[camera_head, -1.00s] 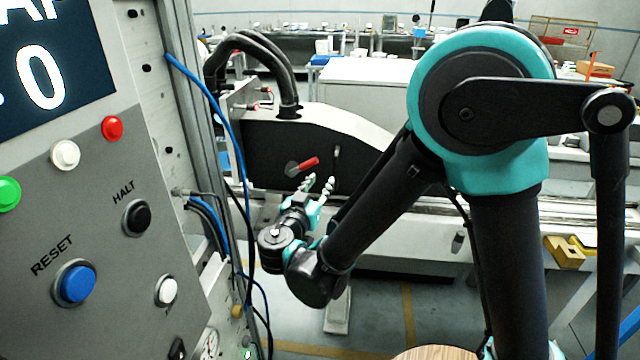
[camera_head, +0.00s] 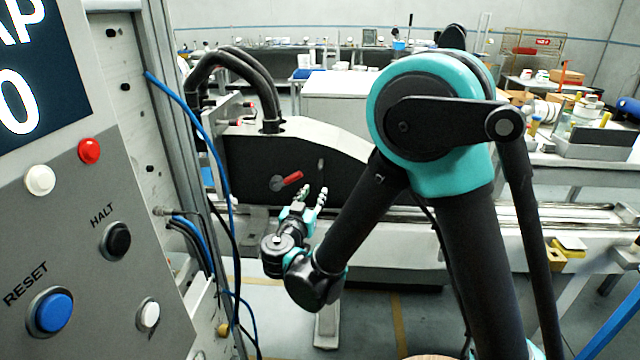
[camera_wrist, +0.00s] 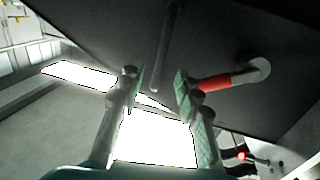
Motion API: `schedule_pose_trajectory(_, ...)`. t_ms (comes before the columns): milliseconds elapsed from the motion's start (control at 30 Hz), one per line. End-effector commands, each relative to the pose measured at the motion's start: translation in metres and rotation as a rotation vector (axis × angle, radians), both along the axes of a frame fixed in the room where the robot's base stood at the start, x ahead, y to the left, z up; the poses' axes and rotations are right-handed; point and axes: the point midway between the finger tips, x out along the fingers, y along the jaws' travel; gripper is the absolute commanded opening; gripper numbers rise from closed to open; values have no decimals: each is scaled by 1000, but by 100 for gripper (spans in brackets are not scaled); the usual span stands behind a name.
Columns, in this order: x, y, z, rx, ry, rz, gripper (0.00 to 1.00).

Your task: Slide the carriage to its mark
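The carriage, which I take to be the dark-faced housing (camera_head: 345,178) with a pale top, sits on the long rail (camera_head: 530,214) in the head view. Its face carries a red-gripped lever (camera_head: 290,180) and a thin grey upright bar (camera_head: 320,164). My gripper (camera_head: 312,194) is in front of this face, below the bar and right of the lever. In the wrist view my gripper (camera_wrist: 156,78) is open and empty. The bar (camera_wrist: 165,45) stands ahead of the gap between its fingers, and the red lever (camera_wrist: 225,80) is close beside the right finger. I cannot make out the mark.
A control panel (camera_head: 80,220) with buttons fills the left side. Yellow blocks (camera_head: 568,247) are at the right. The rail right of the housing looks largely clear.

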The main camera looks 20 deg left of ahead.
Motion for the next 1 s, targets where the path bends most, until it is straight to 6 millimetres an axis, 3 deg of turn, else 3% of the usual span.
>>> schedule_pose_trajectory(200, 41, 0, 0, 0, 0, -2, 34)
schedule_pose_trajectory(400, 63, 2, 0, 0, 0, -1, 34)
schedule_pose_trajectory(800, 69, 3, 0, 0, 0, 1, 34)
schedule_pose_trajectory(1000, 69, 3, 0, 0, 0, 1, 9)
